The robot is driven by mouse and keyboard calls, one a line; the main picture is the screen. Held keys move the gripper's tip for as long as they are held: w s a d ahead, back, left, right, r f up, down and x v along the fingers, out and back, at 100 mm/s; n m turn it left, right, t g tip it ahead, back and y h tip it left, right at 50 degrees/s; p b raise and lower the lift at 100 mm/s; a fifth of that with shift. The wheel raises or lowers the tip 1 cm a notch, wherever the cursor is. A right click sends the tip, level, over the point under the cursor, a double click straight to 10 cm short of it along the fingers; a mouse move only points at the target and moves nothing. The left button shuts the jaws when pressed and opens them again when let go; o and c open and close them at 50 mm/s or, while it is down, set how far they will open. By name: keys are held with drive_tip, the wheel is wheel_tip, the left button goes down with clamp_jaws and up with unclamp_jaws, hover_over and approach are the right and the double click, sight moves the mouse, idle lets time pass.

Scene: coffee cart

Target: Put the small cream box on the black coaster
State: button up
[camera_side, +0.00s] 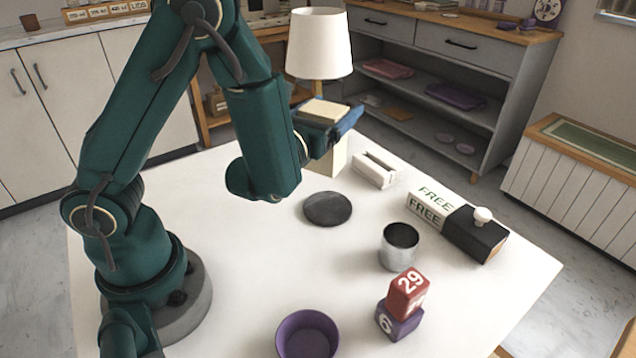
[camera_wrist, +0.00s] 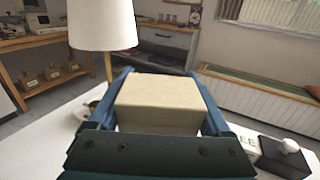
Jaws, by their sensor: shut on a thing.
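The small cream box (camera_side: 325,108) is held between the blue fingers of my gripper (camera_side: 340,126). Its top shows above the fingers, and a cream face (camera_side: 328,162) shows below them. In the wrist view the cream box (camera_wrist: 160,95) sits between the two fingers (camera_wrist: 165,100), roughly level. The black coaster (camera_side: 327,208) lies bare on the white table, nearer the side camera than the box. The box is beyond the coaster, not over it in the picture. I cannot tell whether its bottom touches the table. The coaster is not visible in the wrist view.
A white slotted block (camera_side: 374,170) stands just right of the box. A metal cup (camera_side: 398,247), a FREE box with black end (camera_side: 456,226), stacked red (camera_side: 407,292) and purple (camera_side: 398,322) cubes and a purple bowl (camera_side: 307,336) stand nearby. A lamp (camera_side: 319,45) is behind.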

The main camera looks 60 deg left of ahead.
sight(323, 168)
drive_tip(key=shift+w+d+f+m+h, duration=0.1)
drive_tip(key=shift+d+f+m+h, duration=0.1)
drive_tip(key=shift+d, duration=0.25)
drive_tip(key=shift+d+f+m+h, duration=0.1)
drive_tip(key=shift+d+h, duration=0.1)
drive_tip(key=shift+d, duration=0.25)
drive_tip(key=shift+f, duration=3.8)
drive_tip(key=shift+f, duration=0.1)
drive_tip(key=o, duration=1.3)
drive_tip(key=shift+c, duration=0.2)
drive_tip(key=v, duration=0.6)
drive_tip(key=shift+v, duration=0.75)
